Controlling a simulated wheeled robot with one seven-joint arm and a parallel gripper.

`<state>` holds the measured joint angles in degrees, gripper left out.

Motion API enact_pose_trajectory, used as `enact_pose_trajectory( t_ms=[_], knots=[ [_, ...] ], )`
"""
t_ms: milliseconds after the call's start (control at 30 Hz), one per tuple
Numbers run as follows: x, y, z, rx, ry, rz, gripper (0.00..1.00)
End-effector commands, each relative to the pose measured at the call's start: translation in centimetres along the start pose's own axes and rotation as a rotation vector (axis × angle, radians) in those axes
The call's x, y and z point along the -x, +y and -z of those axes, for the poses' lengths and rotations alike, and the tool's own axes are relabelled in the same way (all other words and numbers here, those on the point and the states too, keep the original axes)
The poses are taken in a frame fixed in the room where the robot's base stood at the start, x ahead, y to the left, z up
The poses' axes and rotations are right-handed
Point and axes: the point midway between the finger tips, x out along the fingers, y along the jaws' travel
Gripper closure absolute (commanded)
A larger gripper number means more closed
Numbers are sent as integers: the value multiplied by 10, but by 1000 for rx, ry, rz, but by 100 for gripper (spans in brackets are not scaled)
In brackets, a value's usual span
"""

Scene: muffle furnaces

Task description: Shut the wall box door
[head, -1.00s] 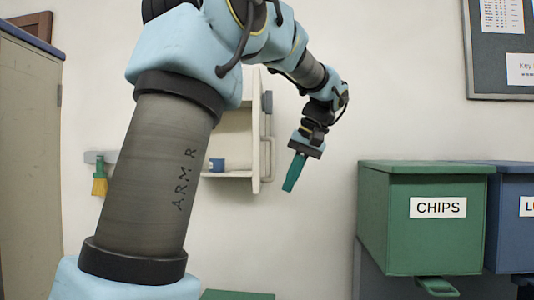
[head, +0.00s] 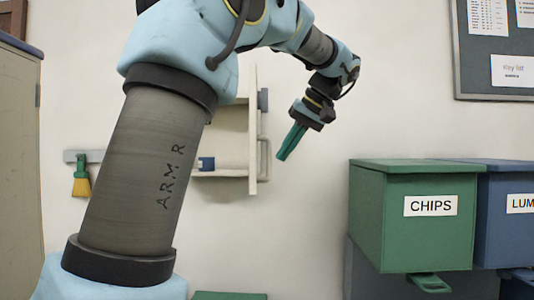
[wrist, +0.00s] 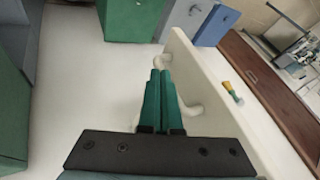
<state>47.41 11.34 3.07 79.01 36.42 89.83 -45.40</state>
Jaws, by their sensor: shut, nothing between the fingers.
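The wall box (head: 228,173) is a white open-fronted box on the wall, partly hidden behind my arm. A small blue item (head: 206,164) is inside it. Its door (head: 253,125) stands open, seen almost edge-on, with a pale loop handle (head: 265,160) on its right face. My gripper (head: 281,158) has teal fingers, shut and empty, just right of the handle in the head view. In the wrist view the fingers (wrist: 161,75) lie beside the door panel (wrist: 225,105), close to the handle (wrist: 194,109), partly covering it. I cannot tell whether they touch.
A green CHIPS bin (head: 415,230) and a blue bin (head: 505,235) stand at the right. A noticeboard (head: 490,75) hangs above them. A brush (head: 81,178) hangs left of my arm, near a tall cabinet (head: 18,170). Bare wall lies between the door and bins.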

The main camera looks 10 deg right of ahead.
Motion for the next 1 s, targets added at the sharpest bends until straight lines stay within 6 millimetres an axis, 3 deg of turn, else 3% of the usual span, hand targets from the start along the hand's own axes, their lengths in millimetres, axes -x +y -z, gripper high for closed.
enact_pose_trajectory(
  t_ms=[67, 333, 1000],
  knots=[
    [-13, -3, 0, 0, -2, 1, 100],
    [-26, -32, 0, 0, 0, -1, 100],
    [-39, -46, 8, -18, 10, -11, 100]
  ],
)
